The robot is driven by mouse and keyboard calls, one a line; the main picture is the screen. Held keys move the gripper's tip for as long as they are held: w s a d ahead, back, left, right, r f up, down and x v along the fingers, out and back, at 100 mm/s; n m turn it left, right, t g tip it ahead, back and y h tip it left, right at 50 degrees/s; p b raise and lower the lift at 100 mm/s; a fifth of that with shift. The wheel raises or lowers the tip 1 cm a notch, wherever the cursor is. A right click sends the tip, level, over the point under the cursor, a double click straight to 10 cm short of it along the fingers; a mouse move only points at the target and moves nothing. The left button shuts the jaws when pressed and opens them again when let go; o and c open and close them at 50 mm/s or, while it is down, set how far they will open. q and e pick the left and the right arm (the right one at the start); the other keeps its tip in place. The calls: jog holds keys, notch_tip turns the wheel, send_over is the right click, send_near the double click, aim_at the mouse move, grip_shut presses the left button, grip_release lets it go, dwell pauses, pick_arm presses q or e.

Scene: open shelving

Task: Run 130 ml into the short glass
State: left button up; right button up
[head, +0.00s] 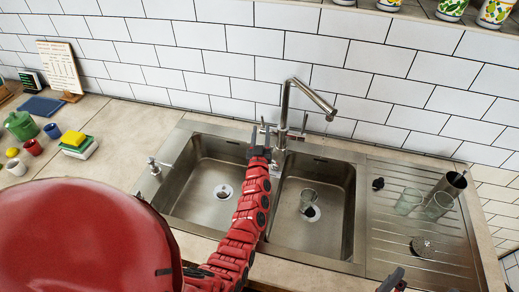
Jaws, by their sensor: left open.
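A small clear glass (308,198) stands in the right sink basin (335,228), beside the drain, roughly below the faucet's spout. The steel faucet (284,110) rises behind the basins, and its spout reaches out to the right. I cannot make out any water stream. My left gripper (262,132) is open and empty at the faucet's base, close to its left side; I cannot tell if it touches. A dark part of my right gripper (392,280) shows at the bottom edge, and its jaws are not clear.
The drainboard at right holds clear glasses (408,201) (438,206), a steel cup (453,183) and a glass lying near the front (422,246). The left basin (205,195) is empty. A green pot (21,125), cups and sponges (77,144) stand on the left counter.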

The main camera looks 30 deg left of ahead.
pick_arm(q)
jog(key=b+v, duration=0.1)
jog(key=v, duration=0.6)
dwell(4.0)
